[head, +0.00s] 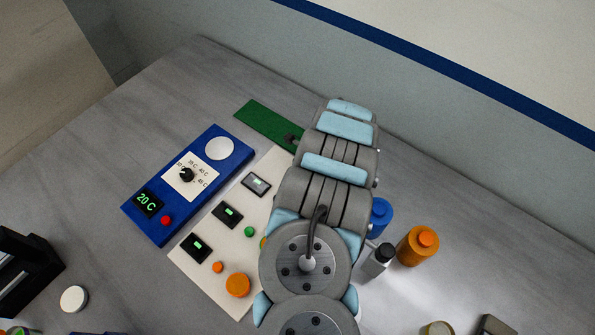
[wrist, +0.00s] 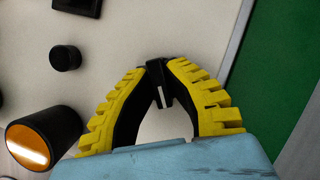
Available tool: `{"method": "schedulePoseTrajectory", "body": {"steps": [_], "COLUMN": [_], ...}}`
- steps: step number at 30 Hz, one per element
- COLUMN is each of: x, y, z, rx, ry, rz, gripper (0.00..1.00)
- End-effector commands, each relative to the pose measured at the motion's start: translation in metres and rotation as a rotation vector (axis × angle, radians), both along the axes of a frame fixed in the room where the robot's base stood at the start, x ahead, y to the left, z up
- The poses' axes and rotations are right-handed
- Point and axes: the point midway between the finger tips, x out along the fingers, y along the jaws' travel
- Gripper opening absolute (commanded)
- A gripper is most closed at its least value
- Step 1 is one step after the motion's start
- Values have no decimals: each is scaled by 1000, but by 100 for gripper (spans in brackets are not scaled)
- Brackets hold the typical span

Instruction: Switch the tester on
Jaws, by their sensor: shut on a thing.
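In the wrist view, my gripper (wrist: 160,78) has its yellow-padded fingers closed on a small black knob (wrist: 158,72) with a white mark. The knob is over the cream panel (wrist: 205,28); its base is partly hidden by the fingers. In the head view my arm covers the right part of the cream panel (head: 222,262), and my gripper is hidden. I cannot tell which part is the tester's switch.
A blue unit (head: 150,226) reading 20 C with a dial stands left of the panel. A green strip (head: 262,118) lies behind it. Blue (head: 380,216) and orange (head: 417,246) bottles and a dark bottle (head: 378,260) stand right of my arm. The table's back left is clear.

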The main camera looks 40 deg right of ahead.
Motion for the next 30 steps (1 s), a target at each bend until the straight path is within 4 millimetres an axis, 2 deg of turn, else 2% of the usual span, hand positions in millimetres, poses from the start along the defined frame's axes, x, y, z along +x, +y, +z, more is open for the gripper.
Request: {"method": "schedulePoseTrajectory", "body": {"steps": [8,9,11,23,30], "x": [0,0,0,-1,-5], "y": [0,0,0,-1,-5], "z": [-1,-1,-1,2,21], "rx": [-1,-1,-1,0,0], "ry": [1,1,1,0,-2], "rz": [0,0,0,0,1], "gripper": [0,24,41,41,41]}}
